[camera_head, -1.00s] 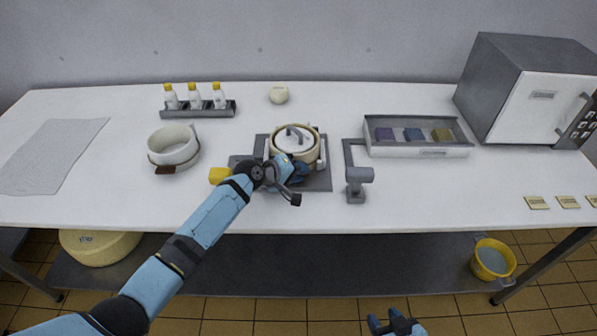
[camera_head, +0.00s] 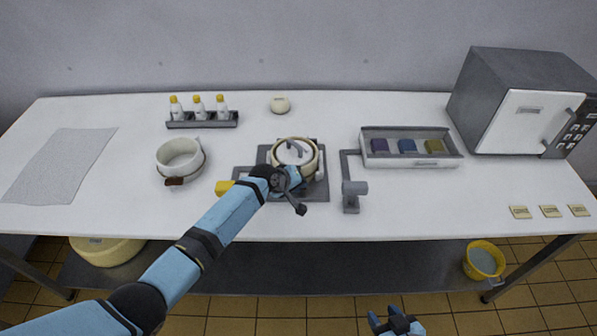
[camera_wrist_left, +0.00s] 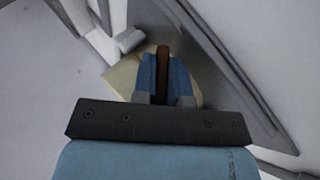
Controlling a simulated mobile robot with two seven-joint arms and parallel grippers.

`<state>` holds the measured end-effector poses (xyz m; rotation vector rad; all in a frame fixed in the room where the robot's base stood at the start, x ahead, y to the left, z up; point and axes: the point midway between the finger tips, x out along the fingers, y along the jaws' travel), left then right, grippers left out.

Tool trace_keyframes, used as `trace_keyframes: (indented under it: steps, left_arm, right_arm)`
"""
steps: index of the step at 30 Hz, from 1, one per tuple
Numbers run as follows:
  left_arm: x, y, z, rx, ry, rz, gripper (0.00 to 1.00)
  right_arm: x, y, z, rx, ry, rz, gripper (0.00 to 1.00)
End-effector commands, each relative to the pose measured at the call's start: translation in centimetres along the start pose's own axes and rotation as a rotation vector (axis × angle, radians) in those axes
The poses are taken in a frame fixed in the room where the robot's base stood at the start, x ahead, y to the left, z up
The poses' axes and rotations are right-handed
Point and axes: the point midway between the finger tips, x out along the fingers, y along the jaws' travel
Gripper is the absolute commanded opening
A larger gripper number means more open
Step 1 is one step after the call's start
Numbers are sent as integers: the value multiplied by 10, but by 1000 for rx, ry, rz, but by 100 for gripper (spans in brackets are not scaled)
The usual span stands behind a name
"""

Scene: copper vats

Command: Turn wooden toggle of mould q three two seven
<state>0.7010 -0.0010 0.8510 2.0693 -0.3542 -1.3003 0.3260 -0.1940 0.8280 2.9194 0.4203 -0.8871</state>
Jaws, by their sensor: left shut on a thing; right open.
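A round cream mould (camera_head: 313,168) with a pale lid stands on a grey plate in the middle of the table. My left gripper (camera_head: 292,179) is at its near side. In the left wrist view the blue fingers of the left gripper (camera_wrist_left: 162,82) are shut on a brown wooden toggle (camera_wrist_left: 162,58), with the cream mould wall (camera_wrist_left: 122,78) behind it. My forearm hides part of the plate. A second white mould (camera_head: 180,156) with a brown toggle (camera_head: 174,181) stands to the left. I cannot read any mould number. My right gripper (camera_head: 392,322) is open and empty, below the table's front edge.
A tray of coloured blocks (camera_head: 412,162) and a grey oven (camera_head: 520,100) are on the right. Bottles in a rack (camera_head: 202,121) stand at the back left.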

Motion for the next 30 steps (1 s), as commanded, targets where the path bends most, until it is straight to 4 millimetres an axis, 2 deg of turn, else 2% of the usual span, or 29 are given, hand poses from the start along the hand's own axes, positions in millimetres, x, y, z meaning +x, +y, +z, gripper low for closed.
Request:
trace_keyframes:
  steps: [1,6,10,15,21,30]
  left_arm:
    - [-7,8,-3,17,-3,-44,0]
    - [-5,7,-1,80,-3,-193,0]
    - [-3,6,-1,127,-1,-303,0]
    - [0,5,0,181,0,-434,0]
    - [1,4,0,231,1,-556,0]
    - [1,3,0,272,1,-655,0]
  right_arm:
    - [-12,0,-18,0,-1,0,44]
    - [-27,-1,-43,-1,4,0,44]
    - [-33,2,-54,-4,13,7,44]
    - [-36,6,-58,-4,16,17,44]
    - [-34,5,-50,-1,2,17,44]
    - [-34,4,-49,0,2,13,44]
